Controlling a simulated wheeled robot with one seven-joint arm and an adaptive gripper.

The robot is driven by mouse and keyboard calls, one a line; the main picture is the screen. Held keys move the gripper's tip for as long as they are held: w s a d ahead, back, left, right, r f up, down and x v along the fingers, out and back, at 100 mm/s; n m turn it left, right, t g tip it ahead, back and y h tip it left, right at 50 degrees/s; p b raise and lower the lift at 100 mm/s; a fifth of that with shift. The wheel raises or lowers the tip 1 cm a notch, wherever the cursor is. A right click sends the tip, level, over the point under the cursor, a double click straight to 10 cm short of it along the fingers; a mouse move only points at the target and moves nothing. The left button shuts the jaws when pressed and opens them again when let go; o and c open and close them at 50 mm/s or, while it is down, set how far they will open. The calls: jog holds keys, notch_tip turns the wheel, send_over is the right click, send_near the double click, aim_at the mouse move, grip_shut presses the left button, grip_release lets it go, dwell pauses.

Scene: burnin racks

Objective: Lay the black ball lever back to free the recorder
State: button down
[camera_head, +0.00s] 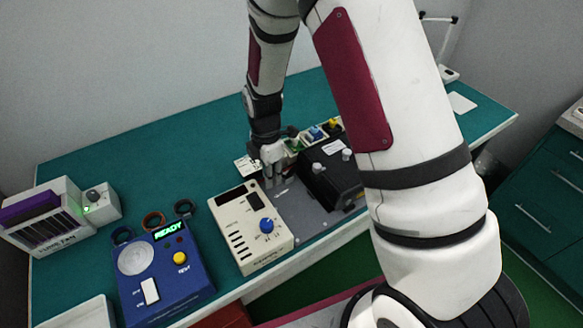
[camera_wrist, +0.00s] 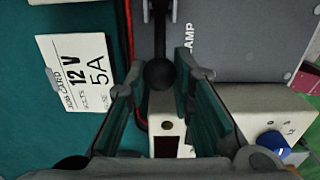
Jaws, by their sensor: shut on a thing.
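My gripper is shut on the ball. In the head view my gripper (camera_head: 272,172) is low over the back left of the grey plate (camera_head: 293,205), and it hides the lever. A black box with pale knobs (camera_head: 330,178) stands on the plate; I cannot tell for sure whether it is the recorder.
A cream unit with a blue knob (camera_head: 252,228) stands just left of the plate. A job card reading 12 V, 5A (camera_wrist: 80,72) lies beside my gripper. The back left table is clear.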

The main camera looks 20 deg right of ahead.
jog(key=shift+s+a+f, duration=0.1)
jog(key=shift+a+f, duration=0.2)
jog(key=shift+f, duration=0.4)
jog(key=shift+a+f+b, duration=0.15)
jog(key=shift+f+b, duration=0.15)
jog(key=shift+f, duration=0.05)
jog(key=c, duration=1.6)
grip_release()
jog(key=shift+o, duration=0.2)
jog(key=shift+r, duration=0.15)
notch_tip(320, 180, up, 9)
jog(key=p, duration=0.2)
jog(key=shift+p, duration=0.35)
